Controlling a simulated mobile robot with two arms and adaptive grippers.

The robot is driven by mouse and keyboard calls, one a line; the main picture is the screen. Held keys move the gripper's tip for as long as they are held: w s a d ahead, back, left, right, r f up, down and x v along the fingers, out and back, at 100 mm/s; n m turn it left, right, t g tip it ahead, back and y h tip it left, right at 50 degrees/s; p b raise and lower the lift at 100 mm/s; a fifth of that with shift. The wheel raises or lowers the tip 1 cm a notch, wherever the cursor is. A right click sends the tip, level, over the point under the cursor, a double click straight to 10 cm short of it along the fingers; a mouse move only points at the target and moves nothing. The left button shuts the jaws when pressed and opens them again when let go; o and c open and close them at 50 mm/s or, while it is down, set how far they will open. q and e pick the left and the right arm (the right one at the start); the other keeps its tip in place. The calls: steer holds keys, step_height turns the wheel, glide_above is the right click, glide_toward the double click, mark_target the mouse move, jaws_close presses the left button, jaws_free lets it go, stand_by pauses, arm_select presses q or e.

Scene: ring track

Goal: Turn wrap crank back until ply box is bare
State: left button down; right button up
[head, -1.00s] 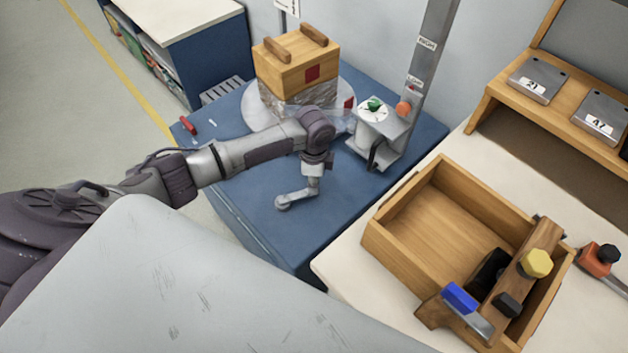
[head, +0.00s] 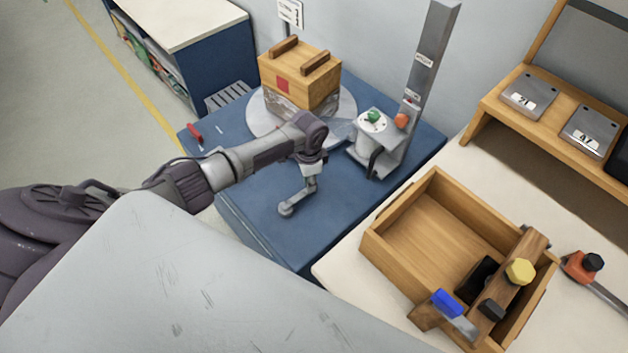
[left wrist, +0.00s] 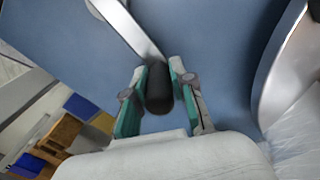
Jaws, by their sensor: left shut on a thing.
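The ply box (head: 315,76) stands on a round pale turntable (head: 262,126) on the blue table. Its wooden top, two handles and a red square are bare. Clear film (head: 285,102) covers its lower part and stretches toward the post. My left gripper (head: 312,160) is in front of the turntable, at the grey wrap crank (head: 300,197). In the left wrist view, my left gripper (left wrist: 158,92) is shut on the crank's dark grip (left wrist: 159,88), and the metal crank arm (left wrist: 130,28) runs up and left. My right gripper is not in view.
A grey post (head: 422,85) with a carriage, a green knob (head: 374,116) and an orange knob (head: 401,121) rises right of the turntable. A wooden tray (head: 378,245) with tools sits on the pale bench. A red-handled tool (head: 194,132) lies at the table's left edge.

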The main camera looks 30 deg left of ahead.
arm_select(q)
steer(key=a+n, duration=0.1)
steer(key=a+n+p, duration=0.1)
steer(key=w+a+n+p, duration=0.1)
steer(key=shift+a+r, duration=0.3)
steer(key=shift+a, duration=0.1)
steer(key=shift+a+n+p, duration=0.4)
steer(key=shift+a+n, duration=0.05)
steer(key=shift+n, duration=0.35)
steer(key=shift+s+a+f+n+p, duration=0.15)
steer(key=shift+a+n+p, duration=0.15)
steer(key=shift+n, duration=0.3)
steer(key=shift+d+f, duration=0.1)
steer(key=shift+d, duration=0.2)
steer(key=c, duration=1)
jaws_free()
steer(key=shift+o, duration=0.2)
steer(key=shift+a, duration=0.2)
step_height(320, 180, up, 12)
